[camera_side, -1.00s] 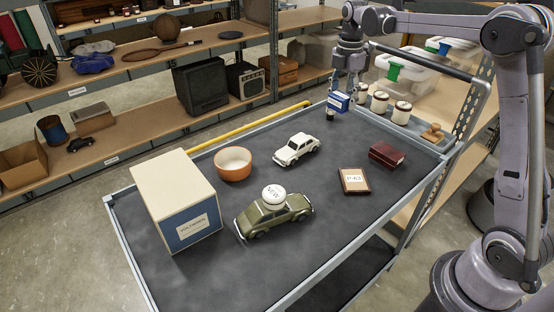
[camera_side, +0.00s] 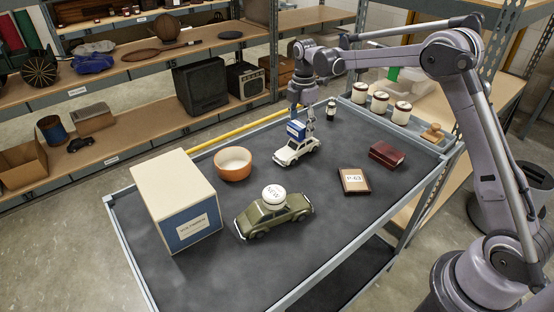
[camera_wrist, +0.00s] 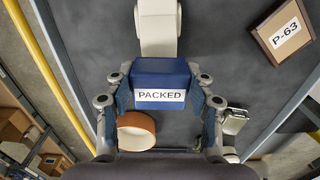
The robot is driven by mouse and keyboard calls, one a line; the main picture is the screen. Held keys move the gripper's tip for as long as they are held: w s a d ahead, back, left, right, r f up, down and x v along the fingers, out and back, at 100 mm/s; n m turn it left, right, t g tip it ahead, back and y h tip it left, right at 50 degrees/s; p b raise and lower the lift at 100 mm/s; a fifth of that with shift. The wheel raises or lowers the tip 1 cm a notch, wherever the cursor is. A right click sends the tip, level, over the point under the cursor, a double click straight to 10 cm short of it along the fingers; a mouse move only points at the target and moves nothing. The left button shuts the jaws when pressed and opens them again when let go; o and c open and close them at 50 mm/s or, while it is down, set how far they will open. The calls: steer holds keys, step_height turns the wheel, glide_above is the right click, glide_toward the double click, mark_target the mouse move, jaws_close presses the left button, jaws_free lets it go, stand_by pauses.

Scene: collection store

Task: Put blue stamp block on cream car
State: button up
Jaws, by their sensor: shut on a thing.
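The blue stamp block (camera_side: 296,130) has a white label, which reads "PACKED" in the wrist view (camera_wrist: 160,80). My gripper (camera_side: 302,122) is shut on the block, with a finger on each side of it in the wrist view (camera_wrist: 160,98). The cream car (camera_side: 296,151) stands on the dark cart top. In the side view the block is at the car's roof; I cannot tell whether they touch. In the wrist view part of the cream car (camera_wrist: 158,28) shows beyond the block, which hides the rest.
An orange bowl (camera_side: 233,164) stands left of the cream car. A green car (camera_side: 275,217) with a white "NEW" piece (camera_side: 273,196) on top is in front. A large box (camera_side: 176,200), a P-63 plaque (camera_side: 354,181) and a dark red box (camera_side: 387,155) stand around. A small dark-and-light item (camera_side: 331,110) is behind right.

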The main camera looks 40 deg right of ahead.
steer(key=shift+f, duration=0.6)
steer(key=shift+f, duration=0.15)
steer(key=o, duration=1.2)
